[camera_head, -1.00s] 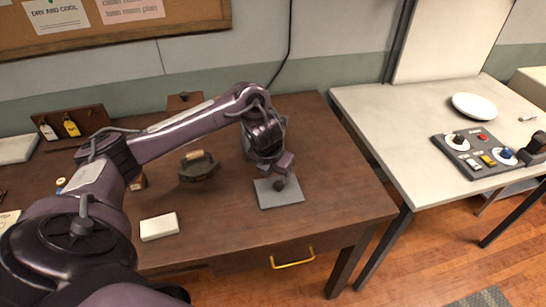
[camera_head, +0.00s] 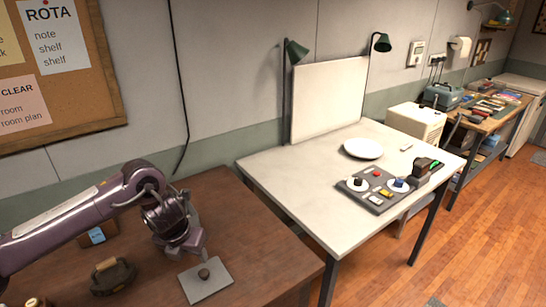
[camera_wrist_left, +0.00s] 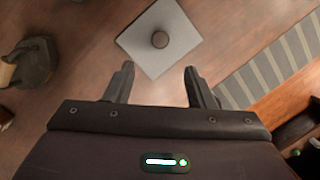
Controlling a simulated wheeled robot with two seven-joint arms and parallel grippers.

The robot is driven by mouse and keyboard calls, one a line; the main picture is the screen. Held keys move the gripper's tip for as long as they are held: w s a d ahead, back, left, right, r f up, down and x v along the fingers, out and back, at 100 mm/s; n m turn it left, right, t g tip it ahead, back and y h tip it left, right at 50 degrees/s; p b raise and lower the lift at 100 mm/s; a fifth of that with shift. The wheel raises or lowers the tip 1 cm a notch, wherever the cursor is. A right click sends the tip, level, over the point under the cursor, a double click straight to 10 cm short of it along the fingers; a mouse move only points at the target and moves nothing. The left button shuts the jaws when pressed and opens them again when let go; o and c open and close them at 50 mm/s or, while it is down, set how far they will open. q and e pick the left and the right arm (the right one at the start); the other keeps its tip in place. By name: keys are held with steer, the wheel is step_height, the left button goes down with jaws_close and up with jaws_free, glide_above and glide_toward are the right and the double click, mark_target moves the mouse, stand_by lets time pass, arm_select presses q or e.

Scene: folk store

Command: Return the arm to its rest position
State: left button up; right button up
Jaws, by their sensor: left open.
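My left arm comes in from the left over the brown desk (camera_head: 255,262) in the head view. Its gripper (camera_head: 190,252) hangs above the desk, close behind a grey square plate (camera_head: 215,284) with a dark round knob. In the left wrist view the two fingers of the left gripper (camera_wrist_left: 158,85) stand apart with nothing between them. The grey plate (camera_wrist_left: 140,45) and its dark knob (camera_wrist_left: 160,40) lie beyond the fingertips, apart from them. My right gripper is not in view.
A dark handled object (camera_head: 112,275) sits left of the plate; it also shows in the wrist view (camera_wrist_left: 32,65). A white table (camera_head: 290,185) to the right holds a plate (camera_head: 363,148) and a grey control panel (camera_head: 380,190). A striped mat (camera_wrist_left: 265,80) shows on the floor.

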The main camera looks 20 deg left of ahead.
arm_select(q)
steer(key=s+d+n+t+h, duration=0.25)
steer(key=d+n, duration=0.45)
steer(key=d, duration=0.6)
steer(key=s+d+n+t+h, duration=0.1)
steer(key=d+n+t+h, duration=0.15)
steer(key=d+n, duration=0.7)
steer(key=s+a+f+n+g+y, duration=0.25)
steer(key=s+a+n, duration=0.25)
steer(key=s+n, duration=0.25)
steer(key=s+a+f+n+g+y, duration=0.2)
steer(key=s+a+f+n, duration=0.15)
steer(key=s+n, duration=0.45)
step_height(320, 180, down, 31)
steer(key=s+n+g+b, duration=0.1)
steer(key=b, duration=0.1)
steer(key=s+a+f, duration=0.2)
steer(key=s+f, duration=0.7)
steer(key=s+a+f+g+b, duration=0.1)
steer(key=s+a+f, duration=0.1)
steer(key=s+f, duration=0.8)
steer(key=shift+s+a, duration=0.15)
steer(key=shift+s, duration=0.05)
